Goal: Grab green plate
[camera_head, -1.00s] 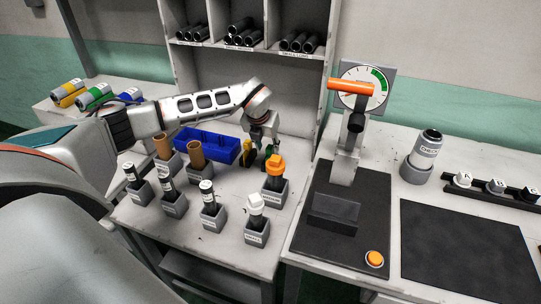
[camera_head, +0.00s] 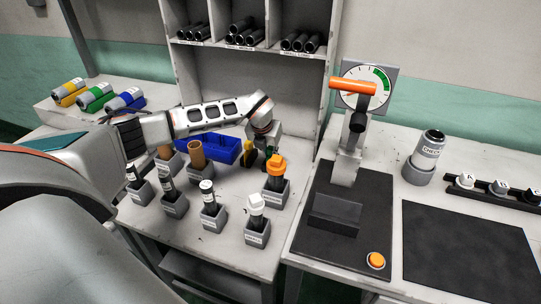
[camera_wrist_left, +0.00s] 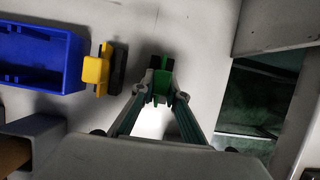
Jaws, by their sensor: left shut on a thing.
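The green plate (camera_wrist_left: 162,82) stands upright at the back of the left table, with a dark piece at its far side in the left wrist view. My left gripper (camera_wrist_left: 160,96) is shut on the green plate, its two fingers meeting at it. In the head view my left gripper (camera_head: 268,148) is behind the orange-capped holder and largely hides the plate. I cannot tell whether the plate is clear of the table. My right gripper is not in view.
A yellow plate (camera_wrist_left: 96,70) stands just left of my gripper, beside a blue bin (camera_head: 212,143). The orange-capped holder (camera_head: 276,178) is close in front. Several other holders stand nearer the table's front. A shelf (camera_head: 250,75) rises behind.

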